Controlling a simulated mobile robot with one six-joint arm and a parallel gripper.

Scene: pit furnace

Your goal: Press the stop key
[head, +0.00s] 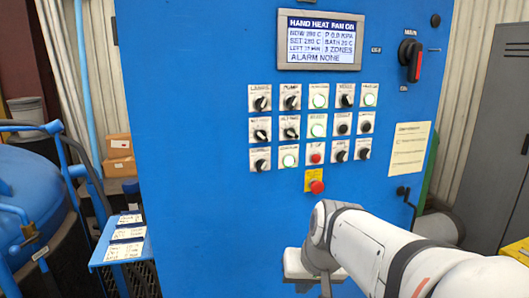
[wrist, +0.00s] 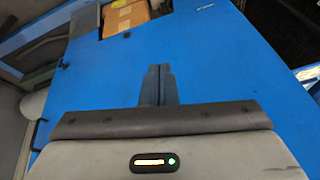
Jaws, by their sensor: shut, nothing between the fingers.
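The blue control cabinet (head: 210,200) fills the middle of the head view. Its panel has rows of knobs and lit buttons. My gripper (wrist: 158,70) is shut and empty in front of plain blue surface in the wrist view. In the head view my arm ends below the buttons, at the lower middle, and the fingertips are hidden.
A display (head: 320,40) reads "HAND HEAT FAN ON" and "ALARM NONE". A red-and-black rotary switch (head: 412,60) is at upper right. A small blue shelf (head: 107,262) with cards juts out at lower left, beside a blue round vessel (head: 30,195). Cardboard boxes (head: 119,155) stand behind.

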